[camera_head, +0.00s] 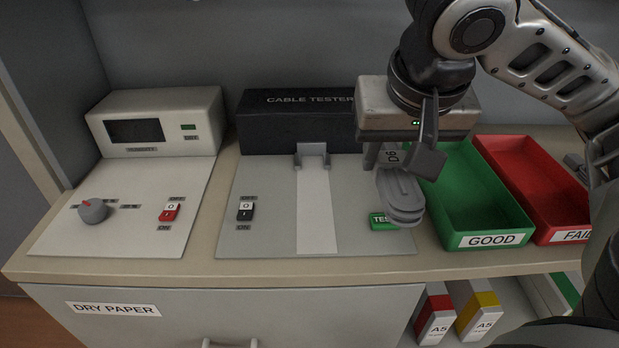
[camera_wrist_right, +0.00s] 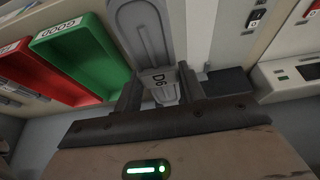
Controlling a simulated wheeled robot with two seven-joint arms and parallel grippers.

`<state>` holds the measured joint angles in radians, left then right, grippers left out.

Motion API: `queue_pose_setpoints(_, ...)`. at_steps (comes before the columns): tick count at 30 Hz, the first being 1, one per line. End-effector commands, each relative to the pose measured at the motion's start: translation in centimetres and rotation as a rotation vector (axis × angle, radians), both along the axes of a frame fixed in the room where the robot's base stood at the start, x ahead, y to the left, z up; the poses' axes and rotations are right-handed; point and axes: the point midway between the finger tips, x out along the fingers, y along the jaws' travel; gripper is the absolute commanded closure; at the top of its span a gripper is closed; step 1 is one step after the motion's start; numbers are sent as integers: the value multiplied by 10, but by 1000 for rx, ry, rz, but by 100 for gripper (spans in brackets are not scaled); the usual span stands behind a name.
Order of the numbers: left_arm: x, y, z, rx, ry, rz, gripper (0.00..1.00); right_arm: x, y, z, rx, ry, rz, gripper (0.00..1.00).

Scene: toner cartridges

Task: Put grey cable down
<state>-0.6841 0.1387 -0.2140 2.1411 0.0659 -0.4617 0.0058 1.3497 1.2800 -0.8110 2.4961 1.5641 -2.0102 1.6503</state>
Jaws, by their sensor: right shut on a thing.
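The grey cable (camera_head: 401,203) is a coiled, looped bundle with a plug end marked D6. My right gripper (camera_head: 397,158) is shut on that plug end, and the loops hang below it. The cable appears in front of the right part of the cable tester (camera_head: 270,215), partly covering the green TEST button (camera_head: 378,221), left of the green GOOD bin (camera_head: 492,241). In the right wrist view the cable (camera_wrist_right: 142,38) extends away from between the fingers (camera_wrist_right: 162,92). My left gripper is not in view.
The red FAIL bin (camera_head: 520,165) stands right of the green bin. A humidity device (camera_head: 160,120) with a knob and red switch is at left. The tester's slot fitting (camera_head: 313,157) holds no cable. A drawer marked DRY PAPER (camera_head: 112,309) and boxes (camera_head: 435,315) are below.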

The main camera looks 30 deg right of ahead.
Motion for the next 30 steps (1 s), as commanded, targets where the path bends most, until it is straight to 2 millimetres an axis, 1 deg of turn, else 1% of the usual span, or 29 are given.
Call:
queue_pose_setpoints(1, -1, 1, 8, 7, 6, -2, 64, 4, 2, 2, 3, 9, 1, 88)
queue_pose_setpoints(3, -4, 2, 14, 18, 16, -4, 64, 9, 3, 4, 2, 9, 1, 88)
queue_pose_setpoints(9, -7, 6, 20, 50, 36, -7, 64, 19, 6, -2, 3, 7, 3, 88)
queue_pose_setpoints(16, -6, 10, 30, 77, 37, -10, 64, 24, 8, -7, 3, 5, -1, 88)
queue_pose_setpoints(17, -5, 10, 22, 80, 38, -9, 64, 31, 10, -14, 6, 2, 0, 88)
queue_pose_setpoints(18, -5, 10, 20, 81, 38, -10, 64, 38, 12, -18, 7, -1, 0, 88)
queue_pose_setpoints(23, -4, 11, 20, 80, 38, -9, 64, 66, 21, -30, 5, 0, 0, 88)
queue_pose_setpoints(27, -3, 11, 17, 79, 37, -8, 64, 85, 26, -55, 1, 3, -1, 88)
queue_pose_setpoints(30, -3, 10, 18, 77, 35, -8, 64, 98, 29, -69, 2, 1, -2, 88)
